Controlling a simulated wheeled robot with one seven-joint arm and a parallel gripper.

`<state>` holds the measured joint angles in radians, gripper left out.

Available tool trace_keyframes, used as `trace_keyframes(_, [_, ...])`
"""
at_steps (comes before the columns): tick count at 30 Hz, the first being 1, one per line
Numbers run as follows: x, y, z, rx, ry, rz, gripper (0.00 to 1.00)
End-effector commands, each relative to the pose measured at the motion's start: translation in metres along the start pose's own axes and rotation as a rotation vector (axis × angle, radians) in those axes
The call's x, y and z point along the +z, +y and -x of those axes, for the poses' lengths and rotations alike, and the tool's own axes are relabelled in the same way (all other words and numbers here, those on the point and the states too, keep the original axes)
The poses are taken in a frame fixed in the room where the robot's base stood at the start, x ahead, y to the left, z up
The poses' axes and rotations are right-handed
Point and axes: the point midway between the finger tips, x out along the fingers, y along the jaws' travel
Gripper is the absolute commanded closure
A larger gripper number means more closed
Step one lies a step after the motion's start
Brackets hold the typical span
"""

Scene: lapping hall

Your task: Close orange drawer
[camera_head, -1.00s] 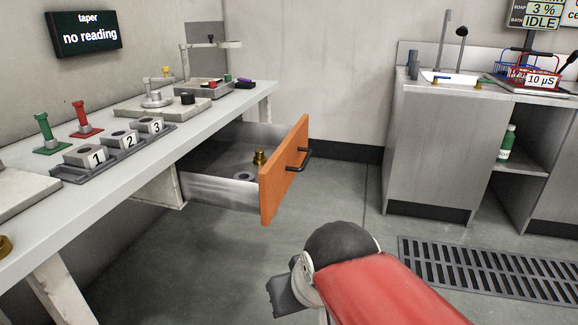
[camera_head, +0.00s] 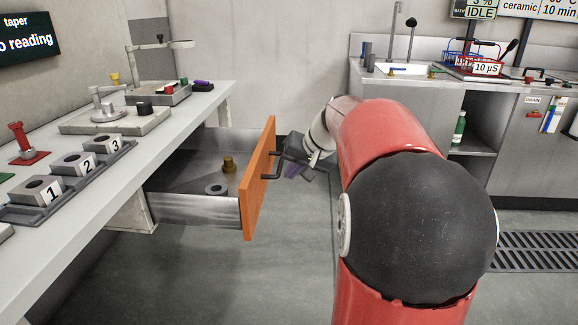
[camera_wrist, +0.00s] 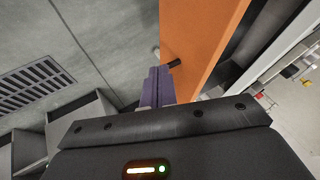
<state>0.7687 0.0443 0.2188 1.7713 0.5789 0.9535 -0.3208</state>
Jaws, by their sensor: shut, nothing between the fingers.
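The orange drawer (camera_head: 258,185) under the left bench is pulled out, with its grey tray open to view. A brass piece (camera_head: 228,164) and a grey ring (camera_head: 216,189) are inside it. Its front has a black bar handle (camera_head: 272,163), partly hidden by my gripper in the head view. My gripper (camera_head: 293,170) is at the outer side of the front, close to the handle. In the wrist view its purple fingers (camera_wrist: 157,84) are together and empty, beside the orange front (camera_wrist: 200,45). I cannot tell whether they touch it.
The bench (camera_head: 160,165) holds a numbered block rack (camera_head: 70,185) and lapping tools. A sink cabinet (camera_head: 405,110) stands at the back right. A floor grate (camera_head: 535,252) lies at the right. The floor in front of the drawer is clear.

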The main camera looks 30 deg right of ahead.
Motion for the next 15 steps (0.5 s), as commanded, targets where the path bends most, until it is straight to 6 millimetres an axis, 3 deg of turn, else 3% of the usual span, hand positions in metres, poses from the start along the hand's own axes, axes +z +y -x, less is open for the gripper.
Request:
trace_keyframes(8, [0.002, 0.001, -0.062, 0.000, -0.005, -0.001, 1.00])
trace_keyframes(15, [0.001, -0.029, -0.076, 0.001, -0.002, 0.002, 1.00])
